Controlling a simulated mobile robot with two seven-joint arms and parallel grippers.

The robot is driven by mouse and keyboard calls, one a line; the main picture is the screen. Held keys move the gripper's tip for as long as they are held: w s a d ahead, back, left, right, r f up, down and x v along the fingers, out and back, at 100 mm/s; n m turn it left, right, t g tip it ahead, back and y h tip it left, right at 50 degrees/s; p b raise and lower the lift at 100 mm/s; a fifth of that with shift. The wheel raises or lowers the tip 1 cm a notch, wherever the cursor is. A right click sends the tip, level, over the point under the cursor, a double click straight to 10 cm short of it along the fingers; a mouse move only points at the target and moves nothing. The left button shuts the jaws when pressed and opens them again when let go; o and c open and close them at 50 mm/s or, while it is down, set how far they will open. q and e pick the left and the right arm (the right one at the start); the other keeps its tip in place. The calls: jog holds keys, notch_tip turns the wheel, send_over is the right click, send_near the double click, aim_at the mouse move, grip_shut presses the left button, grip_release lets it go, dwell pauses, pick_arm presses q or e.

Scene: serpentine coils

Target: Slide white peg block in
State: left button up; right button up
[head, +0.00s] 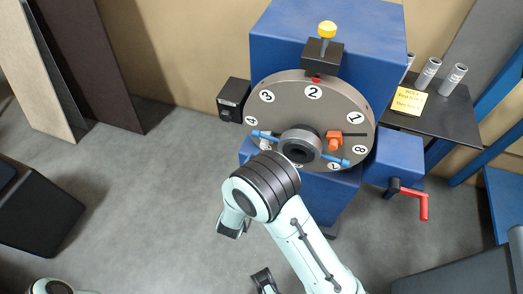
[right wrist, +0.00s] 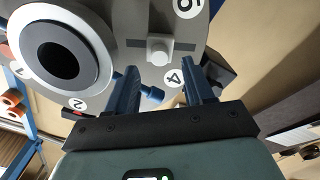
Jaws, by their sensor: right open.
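The white peg block (right wrist: 158,50) sits at a dark radial slot on the face of the round numbered dial (right wrist: 125,20), near the numbers 4 and 5. It has a short round peg on its front. My right gripper (right wrist: 162,74) is open, with its two blue fingers apart and pointing at the dial. The block lies just beyond the fingertips, and nothing is held. In the head view the dial (head: 285,92) faces me. My right arm (head: 285,215) hides its lower left part, and I cannot make out the white block there. My left gripper is not in view.
A blue rod with a knob (right wrist: 152,93) stands close to the fingers. The dial's hub (head: 300,145) sticks out. An orange block (head: 334,138) sits right of it. A red crank (head: 420,203) is at the right. Grey floor (head: 150,190) lies open at left.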

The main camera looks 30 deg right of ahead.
jog(key=v, duration=0.9)
